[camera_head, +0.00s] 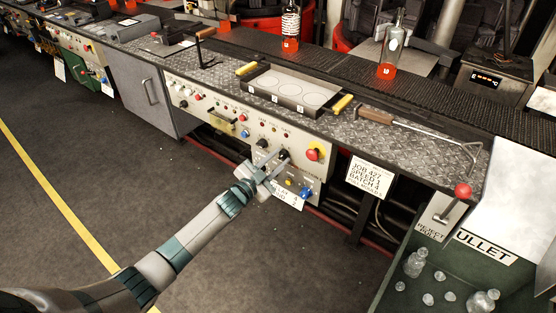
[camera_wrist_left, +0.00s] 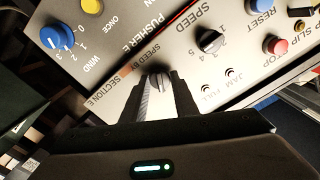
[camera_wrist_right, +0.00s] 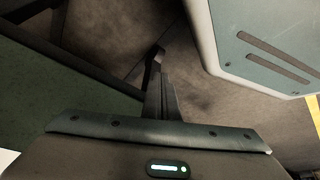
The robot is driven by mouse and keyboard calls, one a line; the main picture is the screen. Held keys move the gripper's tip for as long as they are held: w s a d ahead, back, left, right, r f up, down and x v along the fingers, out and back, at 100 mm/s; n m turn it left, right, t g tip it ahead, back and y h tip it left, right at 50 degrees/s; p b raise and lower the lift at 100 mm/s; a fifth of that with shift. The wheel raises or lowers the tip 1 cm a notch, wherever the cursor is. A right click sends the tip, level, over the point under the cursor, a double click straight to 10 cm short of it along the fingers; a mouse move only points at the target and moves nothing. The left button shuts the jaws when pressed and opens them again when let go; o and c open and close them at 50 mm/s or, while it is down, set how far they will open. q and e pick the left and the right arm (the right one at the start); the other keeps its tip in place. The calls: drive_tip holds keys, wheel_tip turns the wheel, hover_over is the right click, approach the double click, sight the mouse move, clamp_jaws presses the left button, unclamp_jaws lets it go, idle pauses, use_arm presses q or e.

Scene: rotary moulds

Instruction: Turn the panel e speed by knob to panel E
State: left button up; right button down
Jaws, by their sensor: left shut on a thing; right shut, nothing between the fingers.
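The speed-by knob (camera_wrist_left: 158,79) is a dark knob with a pale pointer on the sloped control panel (camera_wrist_left: 128,86). The words "SPEED BY" and "SECTION E" are printed beside it. My left gripper (camera_wrist_left: 157,82) is shut on this knob, with one finger on each side. In the head view my left gripper (camera_head: 276,173) reaches the panel's lower right part and partly hides it. The knob's exact pointing is hard to read between the fingers. My right gripper (camera_wrist_right: 162,65) is shut and empty, away from the panel.
A black speed knob (camera_wrist_left: 210,40), a blue wind knob (camera_wrist_left: 57,38) and a yellow button (camera_wrist_left: 92,5) are close to the left gripper. A red emergency-type button (camera_head: 313,154) sits to the right. A tray (camera_head: 291,91) lies on the bench above. Open floor is at left.

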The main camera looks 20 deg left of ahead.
drive_tip(key=shift+s, duration=0.15)
use_arm(q)
drive_tip(key=o, duration=1.1)
drive_tip(key=shift+c, duration=0.2)
use_arm(e)
drive_tip(key=shift+s, duration=0.25)
use_arm(q)
drive_tip(key=shift+s, duration=0.15)
drive_tip(key=shift+s+a, duration=0.25)
drive_tip(key=shift+s, duration=0.35)
drive_tip(key=b+v, duration=0.1)
drive_tip(key=v, duration=1.5)
use_arm(e)
drive_tip(key=shift+s+d+f+g, duration=0.2)
drive_tip(key=shift+d+g, duration=0.1)
drive_tip(key=shift+d, duration=0.35)
drive_tip(key=shift+a, duration=0.45)
